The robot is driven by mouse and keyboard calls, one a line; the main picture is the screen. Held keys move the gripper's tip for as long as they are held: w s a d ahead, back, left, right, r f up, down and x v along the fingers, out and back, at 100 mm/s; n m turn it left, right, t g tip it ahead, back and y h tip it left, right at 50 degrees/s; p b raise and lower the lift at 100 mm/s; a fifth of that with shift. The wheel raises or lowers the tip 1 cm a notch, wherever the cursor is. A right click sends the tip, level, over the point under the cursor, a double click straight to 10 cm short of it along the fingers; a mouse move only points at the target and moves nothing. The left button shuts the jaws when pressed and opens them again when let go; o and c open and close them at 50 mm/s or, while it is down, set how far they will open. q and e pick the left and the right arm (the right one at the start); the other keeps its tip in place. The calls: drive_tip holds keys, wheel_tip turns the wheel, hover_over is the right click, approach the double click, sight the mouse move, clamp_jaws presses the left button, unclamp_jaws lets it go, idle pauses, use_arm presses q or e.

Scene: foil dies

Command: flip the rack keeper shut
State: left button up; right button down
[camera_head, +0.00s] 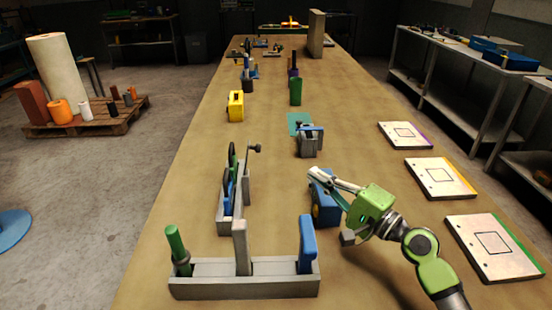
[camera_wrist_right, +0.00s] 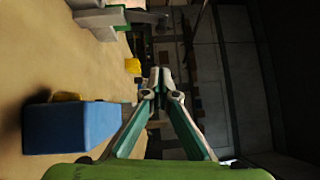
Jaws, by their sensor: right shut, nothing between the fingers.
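A grey rack (camera_head: 245,288) stands at the table's near end, with a green-handled tool (camera_head: 175,243), a grey upright piece (camera_head: 240,245) and a blue upright piece (camera_head: 307,243) in it. A second grey rack (camera_head: 224,224) behind it holds blue and green upright pieces. A dark-knobbed lever (camera_head: 249,160) stands upright at its far end; I cannot tell for sure which part is the keeper. My right gripper (camera_head: 312,172) is shut and empty above a blue block (camera_head: 326,207), to the right of the second rack. Its closed fingertips (camera_wrist_right: 160,72) show in the wrist view. My left gripper is out of view.
A grey clamp-like fixture (camera_head: 309,145) and a yellow block (camera_head: 236,106) stand farther back on the table (camera_head: 185,175). Several white plates (camera_head: 492,245) lie along the right edge. The blue block (camera_wrist_right: 70,128) is close beside my right gripper.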

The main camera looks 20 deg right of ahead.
drive_tip(key=s+a+p+x, duration=0.1)
drive_tip(key=p+x, duration=0.4)
drive_tip(key=x, duration=0.8)
drive_tip(key=shift+s+a+r, duration=0.15)
drive_tip(key=shift+a, duration=0.6)
